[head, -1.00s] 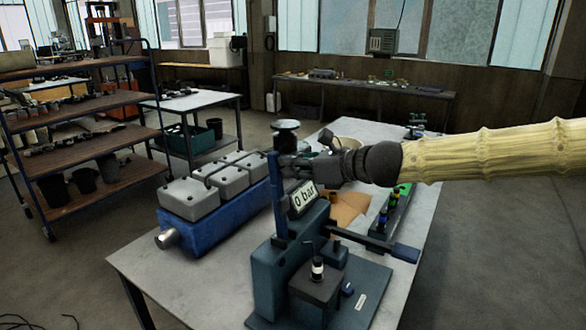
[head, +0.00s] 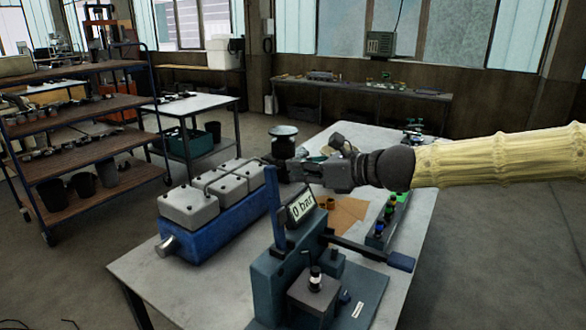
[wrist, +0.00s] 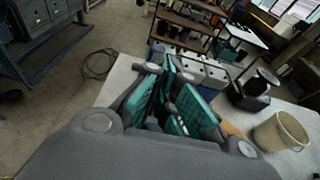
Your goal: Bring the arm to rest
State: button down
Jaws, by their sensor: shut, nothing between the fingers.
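My arm in its pale yellow sleeve reaches in from the right in the head view. My gripper (head: 292,170) hangs above the workbench (head: 180,285), behind the blue post of the pump tester with its "0 bar" display (head: 300,206). It is shut and empty. In the wrist view the green-padded fingers of my gripper (wrist: 172,85) are together with nothing held between them. In the head view my gripper hides part of the bench and the base of a dark round-topped device (head: 284,138). Contact with that device cannot be told.
A blue engine block with grey covers (head: 212,228) lies left of my gripper. Orange paper (head: 346,208) and a green rack with coloured parts (head: 386,222) lie to the right. A beige bucket (wrist: 281,133) stands on the bench. A wheeled shelf (head: 105,148) stands left.

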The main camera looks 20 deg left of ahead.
jog(key=shift+s+d+r+p, duration=0.15)
jog(key=shift+d+r+p, duration=0.8)
jog(key=shift+r+p, duration=0.15)
jog(key=shift+s+d+r+p, duration=0.1)
jog(key=shift+d+r+p, duration=0.85)
jog(key=shift+r, duration=0.2)
